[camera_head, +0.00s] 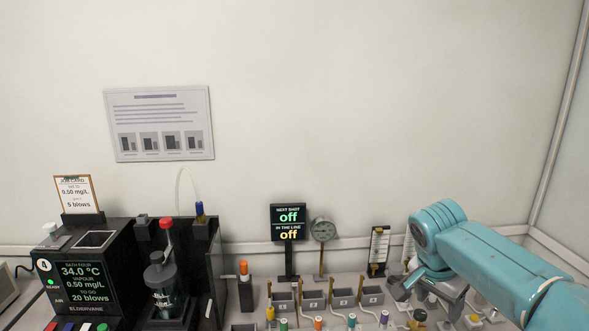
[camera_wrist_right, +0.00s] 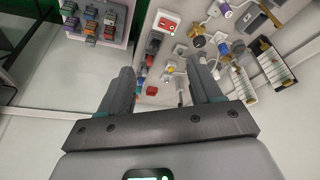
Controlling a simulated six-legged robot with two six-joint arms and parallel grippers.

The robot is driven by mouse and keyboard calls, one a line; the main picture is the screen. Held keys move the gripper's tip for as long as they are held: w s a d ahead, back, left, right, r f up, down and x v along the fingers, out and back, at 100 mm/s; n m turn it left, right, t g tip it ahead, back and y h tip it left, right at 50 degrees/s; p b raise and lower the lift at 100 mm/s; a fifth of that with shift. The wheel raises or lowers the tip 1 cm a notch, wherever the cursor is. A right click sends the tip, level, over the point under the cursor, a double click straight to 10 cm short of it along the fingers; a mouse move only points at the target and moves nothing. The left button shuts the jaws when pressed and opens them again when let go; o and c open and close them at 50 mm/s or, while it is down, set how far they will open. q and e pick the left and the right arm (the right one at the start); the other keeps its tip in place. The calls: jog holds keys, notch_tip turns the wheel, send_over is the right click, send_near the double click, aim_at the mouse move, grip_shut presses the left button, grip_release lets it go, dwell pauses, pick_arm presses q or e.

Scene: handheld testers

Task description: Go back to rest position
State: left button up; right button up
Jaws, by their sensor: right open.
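My right arm (camera_head: 500,262), teal, comes in from the right in the head view. Its gripper (camera_head: 428,300) is low at the right, over the bench's row of fittings, and its fingertips are partly hard to make out there. In the right wrist view the two dark fingers of the right gripper (camera_wrist_right: 160,78) stand apart with nothing held between them. Small red and yellow parts on a light panel (camera_wrist_right: 146,97) show beyond the gap. My left gripper is not in view.
A black tester (camera_head: 85,270) with a lit screen stands at the left, with a dark vessel (camera_head: 163,280) beside it. A display post (camera_head: 289,222) and round gauge (camera_head: 323,230) stand mid-bench. Grey bins (camera_head: 313,299) line the bench.

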jog(key=s+a+f+n+g+y, duration=0.15)
jog(key=a+f, duration=0.25)
jog(key=f, duration=0.5)
jog(key=s+a+f+n+y, duration=0.2)
jog(key=a+f+n, duration=0.1)
jog(key=f, duration=0.6)
jog(key=s+a+f+n+y, duration=0.2)
jog(key=a+f, duration=0.2)
jog(key=f, duration=0.5)
jog(key=s+a+f+n+y, duration=0.1)
jog(key=s+a+f, duration=0.1)
jog(key=s+f, duration=0.4)
jog(key=s+a+f+n+y, duration=0.1)
jog(key=s+a+f, duration=0.2)
jog(key=s, duration=1.2)
notch_tip(320, 180, down, 4)
jog(key=shift+r, duration=0.2)
jog(key=shift+n, duration=0.25)
dwell(0.4)
